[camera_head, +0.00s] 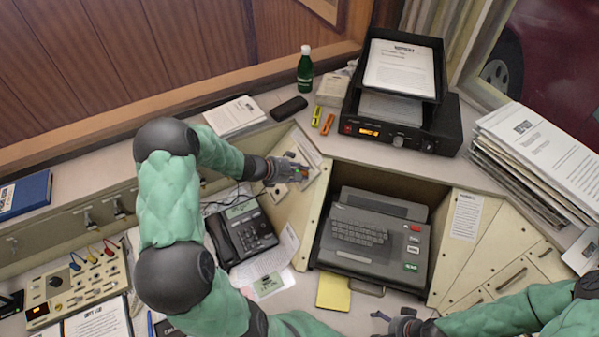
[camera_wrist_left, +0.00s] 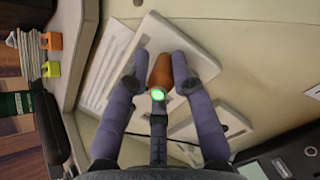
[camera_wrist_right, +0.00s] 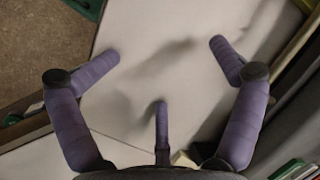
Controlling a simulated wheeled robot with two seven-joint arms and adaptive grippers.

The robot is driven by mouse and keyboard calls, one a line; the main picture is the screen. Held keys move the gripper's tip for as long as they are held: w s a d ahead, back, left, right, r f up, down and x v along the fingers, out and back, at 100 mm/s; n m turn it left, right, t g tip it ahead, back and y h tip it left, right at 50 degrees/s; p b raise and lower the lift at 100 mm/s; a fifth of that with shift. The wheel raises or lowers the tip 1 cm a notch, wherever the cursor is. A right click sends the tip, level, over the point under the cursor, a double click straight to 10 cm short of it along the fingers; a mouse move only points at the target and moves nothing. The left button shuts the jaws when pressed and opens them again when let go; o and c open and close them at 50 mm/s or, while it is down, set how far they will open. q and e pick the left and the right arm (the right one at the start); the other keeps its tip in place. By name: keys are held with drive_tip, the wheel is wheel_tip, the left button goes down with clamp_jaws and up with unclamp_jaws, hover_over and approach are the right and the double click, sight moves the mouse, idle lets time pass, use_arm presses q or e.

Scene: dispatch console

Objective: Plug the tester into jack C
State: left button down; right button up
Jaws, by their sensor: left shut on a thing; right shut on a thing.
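My left gripper (camera_head: 300,172) is at the slanted cream panel left of the typewriter bay. In the left wrist view its fingers (camera_wrist_left: 163,68) are closed around an orange tester (camera_wrist_left: 160,70) with a lit green lamp. The tester's far end is over a pale raised plate (camera_wrist_left: 183,38) on the panel. I cannot tell whether its tip is inserted in a jack. A second pale plate (camera_wrist_left: 207,122) lies nearer the wrist. Jack letters are not readable. My right gripper (camera_head: 392,322) is at the front, low right; in its wrist view the fingers (camera_wrist_right: 164,48) are spread with nothing between them.
A desk phone (camera_head: 242,232) with a cord stands below the left gripper. A typewriter (camera_head: 375,237) sits in the bay to the right. A green bottle (camera_head: 305,70), yellow and orange markers (camera_head: 322,120) and a radio with paper trays (camera_head: 400,130) stand on the ledge behind.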

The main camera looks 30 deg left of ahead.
use_arm(q)
drive_tip(key=shift+f, duration=0.15)
use_arm(e)
drive_tip(key=shift+s+f, duration=0.15)
drive_tip(key=shift+f, duration=0.1)
use_arm(q)
drive_tip(key=c, duration=1)
unclamp_jaws()
drive_tip(key=o, duration=0.5)
drive_tip(key=shift+s+a+r+p, duration=0.2)
drive_tip(key=shift+s+r+p, duration=0.25)
drive_tip(key=shift+r, duration=0.3)
use_arm(e)
drive_tip(key=shift+w+r, duration=0.2)
drive_tip(key=shift+r, duration=0.25)
drive_tip(key=shift+c, duration=0.4)
drive_tip(key=shift+r+p, duration=1.35)
drive_tip(key=shift+r, duration=0.15)
use_arm(q)
drive_tip(key=v, duration=0.5)
drive_tip(key=shift+w+d+r, duration=0.1)
drive_tip(key=shift+w+r, duration=0.1)
drive_tip(key=shift+r, duration=0.25)
